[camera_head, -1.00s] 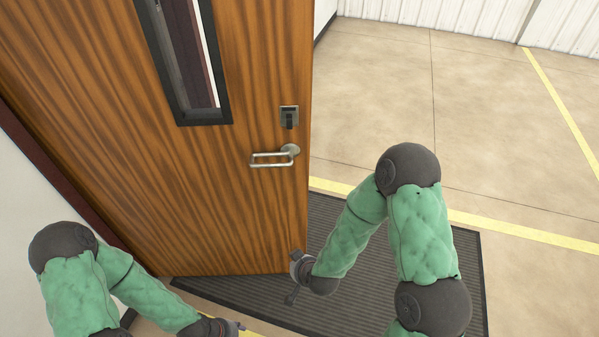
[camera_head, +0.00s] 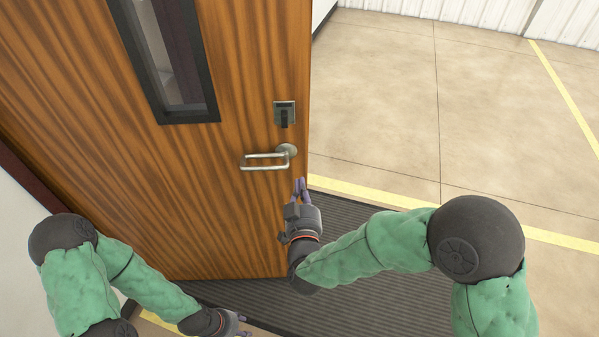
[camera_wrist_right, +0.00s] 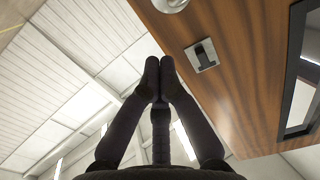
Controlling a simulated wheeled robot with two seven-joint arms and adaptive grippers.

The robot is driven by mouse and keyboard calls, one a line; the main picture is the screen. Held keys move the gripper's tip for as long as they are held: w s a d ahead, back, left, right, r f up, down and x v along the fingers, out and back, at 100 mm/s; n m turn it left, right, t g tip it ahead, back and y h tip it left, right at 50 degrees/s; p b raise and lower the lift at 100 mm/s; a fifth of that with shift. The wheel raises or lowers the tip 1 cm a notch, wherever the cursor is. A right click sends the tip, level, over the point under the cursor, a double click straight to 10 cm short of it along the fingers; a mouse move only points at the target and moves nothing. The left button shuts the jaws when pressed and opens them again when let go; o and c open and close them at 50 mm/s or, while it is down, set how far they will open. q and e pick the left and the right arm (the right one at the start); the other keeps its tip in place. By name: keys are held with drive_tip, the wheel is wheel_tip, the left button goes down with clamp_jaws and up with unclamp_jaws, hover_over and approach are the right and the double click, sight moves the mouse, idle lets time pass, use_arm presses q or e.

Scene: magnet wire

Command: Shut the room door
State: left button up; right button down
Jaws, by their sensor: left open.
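The wood-grain room door (camera_head: 215,215) stands open, swung out from the dark red frame (camera_head: 30,185) at the left. It has a lever handle (camera_head: 265,162), a square lock plate (camera_head: 284,112) above it and a narrow window (camera_head: 170,60). My right gripper (camera_head: 301,184) points up beside the door's free edge, just below and right of the handle. Its fingertips meet in the right wrist view (camera_wrist_right: 159,68), with nothing between them. That view also shows the door (camera_wrist_right: 235,85) close on the right. My left gripper (camera_head: 243,325) is low, near the door's bottom, open and partly cut off.
A dark ribbed mat (camera_head: 370,305) lies under and beside the door. Tan concrete floor (camera_head: 375,100) with yellow lines is clear at the right. A white corrugated wall (camera_head: 450,10) stands at the back.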

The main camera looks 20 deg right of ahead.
sight(298, 145)
drive_tip(key=b+x, duration=0.3)
drive_tip(key=x, duration=0.9)
drive_tip(key=shift+w+d+f, duration=0.1)
drive_tip(key=shift+w+f, duration=0.1)
drive_tip(key=shift+w+r, duration=0.1)
drive_tip(key=shift+w, duration=0.25)
drive_tip(key=shift+w, duration=0.1)
